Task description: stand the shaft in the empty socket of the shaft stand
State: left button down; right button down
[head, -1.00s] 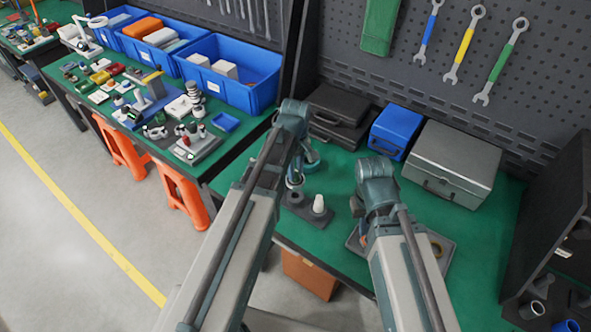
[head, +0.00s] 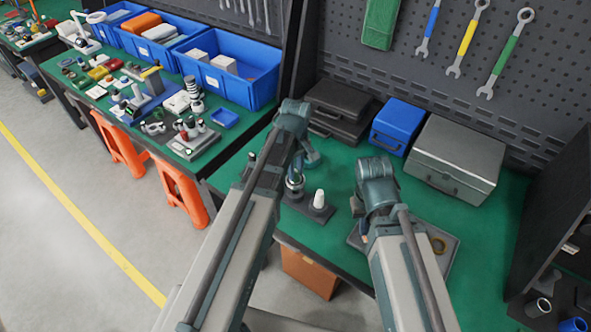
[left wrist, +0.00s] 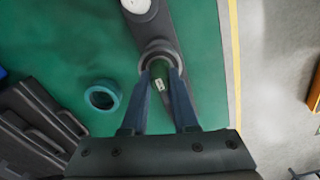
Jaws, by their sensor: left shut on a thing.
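The shaft stand (head: 325,214) is a dark plate on the green bench with a white tapered piece standing at one end; it also shows in the left wrist view (left wrist: 178,95). My left gripper (head: 294,186) is over the other end. In the left wrist view, my left gripper (left wrist: 161,78) is shut on the shaft (left wrist: 159,72), a dark green piece with a small pale label. The shaft lines up with the grey socket ring (left wrist: 148,58); its lower end is hidden, so I cannot tell how deep it is. My right gripper (head: 357,212) is near a grey tray; its jaws are unclear.
A teal ring (left wrist: 102,95) lies beside the stand. The grey tray (head: 447,257) holds a yellowish ring. Black, blue (head: 397,126) and grey (head: 457,158) cases stand at the back. The bench's front edge runs close to the stand.

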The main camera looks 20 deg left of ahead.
aim_at(296, 178)
pick_arm(q)
jog(key=shift+f, duration=0.1)
dwell(0.4)
jog(key=shift+f+b, duration=1.7)
jog(key=shift+b, duration=0.05)
jog(key=shift+f, duration=0.25)
jog(key=c, duration=1)
grip_release()
jog(key=o, duration=0.6)
jog(key=shift+c, duration=0.2)
jog(key=shift+r, duration=0.1)
